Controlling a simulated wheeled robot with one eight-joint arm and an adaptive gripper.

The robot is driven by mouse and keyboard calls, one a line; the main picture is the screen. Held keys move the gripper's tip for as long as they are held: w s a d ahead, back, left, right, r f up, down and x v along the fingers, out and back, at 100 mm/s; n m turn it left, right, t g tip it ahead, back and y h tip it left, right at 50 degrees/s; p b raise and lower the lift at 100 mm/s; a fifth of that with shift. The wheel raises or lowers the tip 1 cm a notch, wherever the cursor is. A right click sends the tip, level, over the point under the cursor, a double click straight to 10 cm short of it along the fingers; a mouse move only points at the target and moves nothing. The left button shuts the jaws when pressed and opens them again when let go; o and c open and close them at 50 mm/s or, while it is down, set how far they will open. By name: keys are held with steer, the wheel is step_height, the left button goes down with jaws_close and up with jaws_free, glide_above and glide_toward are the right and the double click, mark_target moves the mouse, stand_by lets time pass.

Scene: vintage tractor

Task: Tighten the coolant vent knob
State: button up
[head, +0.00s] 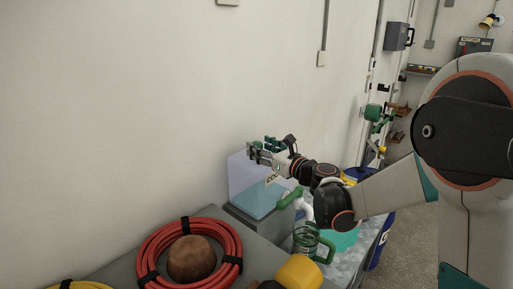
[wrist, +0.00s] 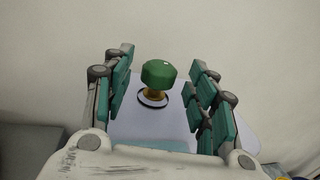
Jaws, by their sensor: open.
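The coolant vent knob (wrist: 158,74) is green and faceted, on a short brass stem with a dark ring and white collar at its base. It stands on the pale top of the coolant tank (head: 248,185), a translucent box with blue liquid in its lower part. In the wrist view my gripper (wrist: 163,66) is open, with its teal-padded fingers on the left and right of the knob and visible gaps on both sides. In the head view my gripper (head: 262,149) is just above the tank's top, and I cannot make out the knob there.
The tank stands close to a plain wall. A coiled red hose (head: 150,238) around a brown round object (head: 192,259) lies in front. A green jug (head: 306,240) and a green-and-white pipe (head: 292,198) are near the tank below my arm. A yellow object (head: 299,271) is at the front.

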steer(key=shift+x, duration=1.45)
steer(key=c, duration=1.1)
steer(key=shift+h, duration=0.3)
steer(key=shift+a+m+t+h, duration=0.1)
steer(key=shift+m+t+h, duration=0.8)
steer(key=shift+m+h, duration=0.6)
steer(key=shift+h, duration=0.3)
steer(key=shift+t, duration=0.3)
